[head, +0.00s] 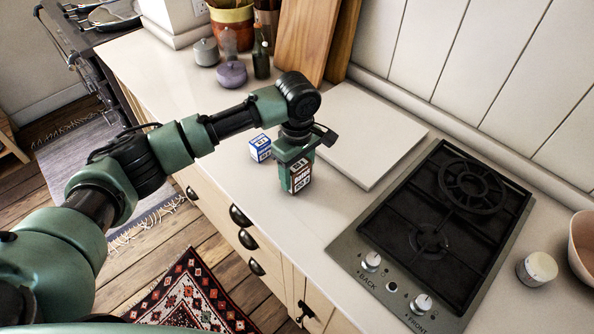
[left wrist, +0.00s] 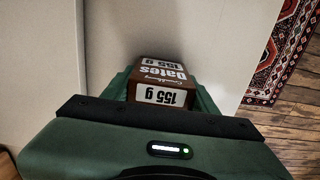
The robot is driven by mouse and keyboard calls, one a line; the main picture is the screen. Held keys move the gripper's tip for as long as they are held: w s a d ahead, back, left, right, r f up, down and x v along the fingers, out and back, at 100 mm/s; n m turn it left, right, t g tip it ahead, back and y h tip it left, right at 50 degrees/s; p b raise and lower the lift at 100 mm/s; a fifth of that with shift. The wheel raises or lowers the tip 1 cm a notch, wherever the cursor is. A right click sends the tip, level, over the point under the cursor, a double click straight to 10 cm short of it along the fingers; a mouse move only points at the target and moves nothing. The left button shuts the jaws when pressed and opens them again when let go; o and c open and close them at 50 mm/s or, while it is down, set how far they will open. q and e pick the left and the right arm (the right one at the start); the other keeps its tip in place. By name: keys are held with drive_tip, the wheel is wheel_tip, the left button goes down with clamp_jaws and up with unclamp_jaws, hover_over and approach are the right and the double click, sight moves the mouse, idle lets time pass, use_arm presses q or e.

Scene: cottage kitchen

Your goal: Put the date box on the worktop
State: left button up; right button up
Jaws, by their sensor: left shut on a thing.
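The date box (head: 301,176) is a small brown box with a white "155 g" label. My left gripper (head: 296,165) is shut on it, with the box upright between the green fingers. In the head view the box is over the pale worktop (head: 232,190), near its front edge. I cannot tell whether its base touches the surface. In the left wrist view the date box (left wrist: 161,82) shows its "Dates" lettering between the fingers. My right gripper is not in view.
A small blue-and-white box (head: 260,148) stands just left of the date box. A pale board (head: 365,135) lies behind it, and a gas hob (head: 435,230) is to the right. Lidded pots (head: 231,75) stand further back. The worktop's front edge is close.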

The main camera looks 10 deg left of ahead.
use_arm(q)
drive_tip(key=o, duration=1.5)
drive_tip(key=shift+f, duration=0.1)
drive_tip(key=shift+o, duration=0.2)
wheel_tip(320, 180, up, 11)
drive_tip(key=shift+f+b, duration=0.1)
drive_tip(key=shift+b, duration=1)
drive_tip(key=shift+r, duration=0.75)
